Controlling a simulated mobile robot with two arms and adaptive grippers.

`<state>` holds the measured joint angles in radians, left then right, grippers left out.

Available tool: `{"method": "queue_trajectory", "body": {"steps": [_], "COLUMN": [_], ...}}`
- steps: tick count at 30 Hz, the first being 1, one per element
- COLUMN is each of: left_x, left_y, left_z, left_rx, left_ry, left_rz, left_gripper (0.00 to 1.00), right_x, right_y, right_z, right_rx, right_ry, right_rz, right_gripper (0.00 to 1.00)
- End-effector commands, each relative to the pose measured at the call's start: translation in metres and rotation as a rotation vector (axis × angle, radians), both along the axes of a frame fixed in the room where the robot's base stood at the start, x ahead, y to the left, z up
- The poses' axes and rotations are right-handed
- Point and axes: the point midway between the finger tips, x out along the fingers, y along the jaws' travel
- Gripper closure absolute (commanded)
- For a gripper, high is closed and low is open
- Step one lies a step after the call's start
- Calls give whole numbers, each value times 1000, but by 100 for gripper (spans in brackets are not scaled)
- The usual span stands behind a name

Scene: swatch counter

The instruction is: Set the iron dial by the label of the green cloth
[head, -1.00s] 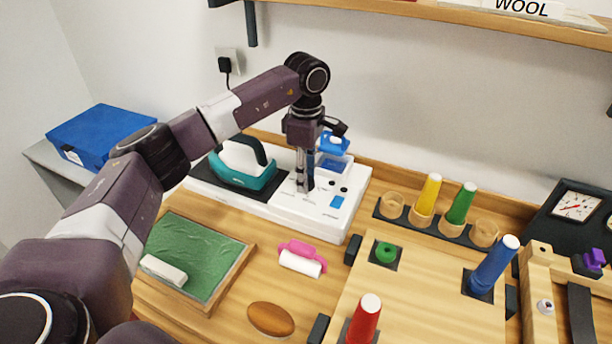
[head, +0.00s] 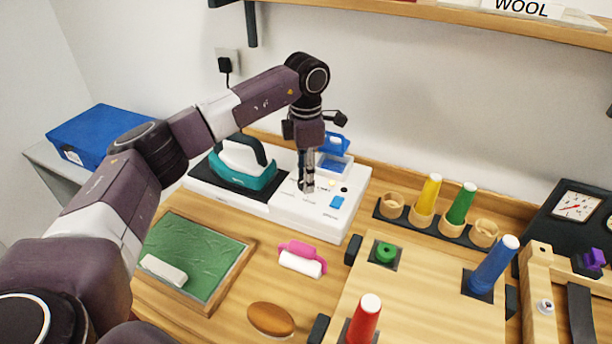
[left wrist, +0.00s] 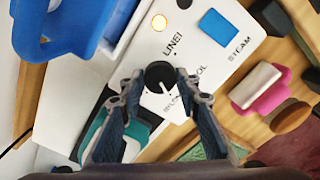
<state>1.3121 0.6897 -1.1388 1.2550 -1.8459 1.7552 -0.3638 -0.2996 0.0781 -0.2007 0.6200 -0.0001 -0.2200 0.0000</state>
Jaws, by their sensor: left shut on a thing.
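The iron dial is a small black knob with a white pointer mark (left wrist: 158,73) on the white panel (left wrist: 225,68). My left gripper (head: 307,188) reaches down to it from above, its fingers (left wrist: 160,80) shut on the dial from both sides. A shelf label (head: 523,7) reads WOOL. No green cloth is visible.
The teal iron (head: 243,164) stands left of the dial; a blue-and-clear part (head: 334,146) stands behind. A framed green board (head: 192,252), pink-handled roller (head: 301,258) and brown oval (head: 270,319) lie in front. Coloured cones, including a blue one (head: 494,265), stand to the right.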

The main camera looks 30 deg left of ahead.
Motion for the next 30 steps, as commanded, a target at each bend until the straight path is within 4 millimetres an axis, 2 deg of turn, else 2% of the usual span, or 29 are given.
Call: {"method": "queue_trajectory", "body": {"steps": [11, 12, 16, 25, 30], "left_x": [1, 1, 1, 1, 1], "left_y": [0, 0, 0, 0, 0], "left_z": [2, 2, 1, 3, 25], "left_rx": [0, 0, 0, 0, -1], "left_ry": [-5, -5, -4, -3, -5], "left_rz": [3, 3, 3, 2, 1], "left_gripper": [94, 65, 52, 52, 52], "right_x": [0, 0, 0, -1, -1], "right_y": [0, 0, 0, -6, -4], "right_z": [0, 0, 0, 0, 0], "right_rx": [0, 0, 0, -7, -4], "right_ry": [0, 0, 0, 2, 1], "right_rz": [0, 0, 0, 0, 1], "right_gripper": [64, 64, 64, 64, 64]}}
